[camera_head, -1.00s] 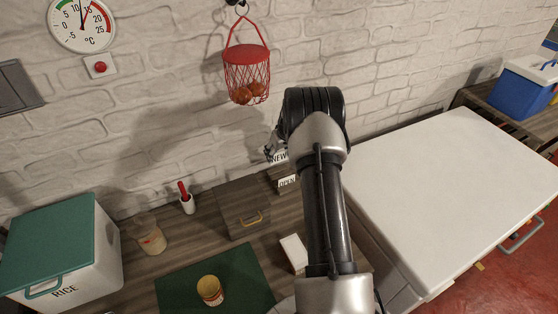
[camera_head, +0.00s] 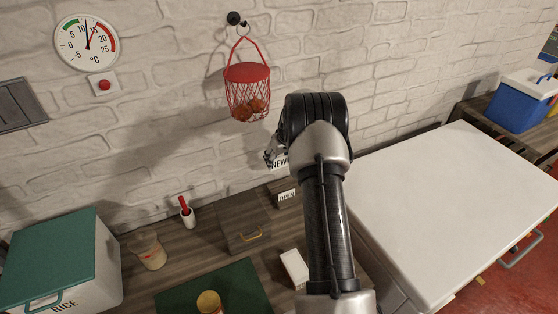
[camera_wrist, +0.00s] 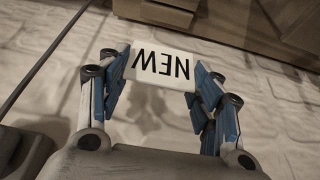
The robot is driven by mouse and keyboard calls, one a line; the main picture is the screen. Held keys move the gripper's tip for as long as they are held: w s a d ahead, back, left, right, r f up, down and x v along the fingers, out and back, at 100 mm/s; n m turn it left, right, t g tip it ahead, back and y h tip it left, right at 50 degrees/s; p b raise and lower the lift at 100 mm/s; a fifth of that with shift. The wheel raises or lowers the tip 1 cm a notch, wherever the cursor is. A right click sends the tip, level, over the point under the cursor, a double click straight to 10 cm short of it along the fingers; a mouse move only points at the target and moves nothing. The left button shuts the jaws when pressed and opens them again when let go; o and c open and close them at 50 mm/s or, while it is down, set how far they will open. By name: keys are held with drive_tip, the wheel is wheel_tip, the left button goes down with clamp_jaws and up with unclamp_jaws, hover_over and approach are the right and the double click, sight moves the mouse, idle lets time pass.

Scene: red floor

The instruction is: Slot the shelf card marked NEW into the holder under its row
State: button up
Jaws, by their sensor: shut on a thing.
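The white card marked NEW (camera_wrist: 161,66) is held between the blue-padded fingers of my gripper (camera_wrist: 163,84) in the wrist view, its lettering upside down there. In the head view the NEW card (camera_head: 280,163) shows just left of my arm, in front of the white brick wall, with my gripper (camera_head: 272,157) partly hidden behind the wrist. Below it a white OPEN card (camera_head: 287,196) stands on a wooden block at the back of the counter. I cannot make out a separate empty holder.
A wooden box with a brass handle (camera_head: 243,222), a small white block (camera_head: 294,267), a green mat (camera_head: 240,285) with a tin (camera_head: 209,302), a jar (camera_head: 148,249) and a RICE bin (camera_head: 75,262) crowd the counter. A red basket (camera_head: 247,92) hangs above. The white top (camera_head: 440,195) is clear.

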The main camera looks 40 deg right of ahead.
drive_tip(key=shift+r+p, duration=0.55)
drive_tip(key=shift+r, duration=1)
drive_tip(key=shift+a, duration=0.1)
